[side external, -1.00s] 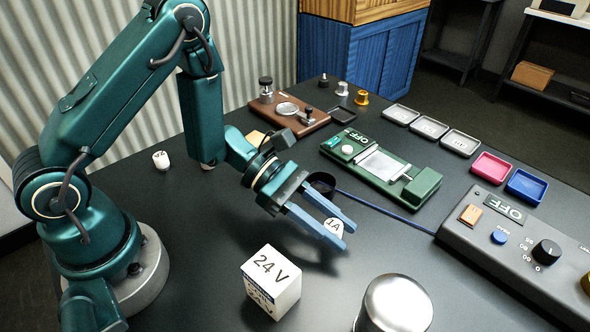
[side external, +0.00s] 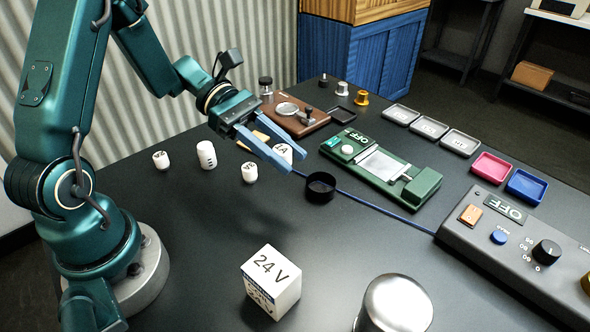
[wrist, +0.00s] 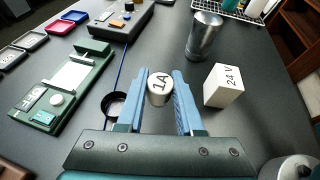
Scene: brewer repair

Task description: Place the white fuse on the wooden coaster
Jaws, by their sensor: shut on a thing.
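The white fuse (side external: 284,151), marked 1A on its end, is between the two blue fingers of my gripper (side external: 294,160). The wrist view also shows the fuse (wrist: 159,90) between the fingertips (wrist: 161,80), which are shut on it. It is held above the black table. A tan piece that looks like the wooden coaster (side external: 261,136) shows behind my gripper in the side view, beside the brown wooden board. My gripper hides most of it, and I do not make it out in the wrist view.
White cylinders (side external: 207,154) stand left of my gripper. A round black cup (side external: 320,187) is just right of the fingertips, with the green OFF device (side external: 380,167) beyond. The brown board (side external: 294,117) lies behind. A 24 V block (side external: 270,281) and metal cylinder (side external: 393,304) stand in front.

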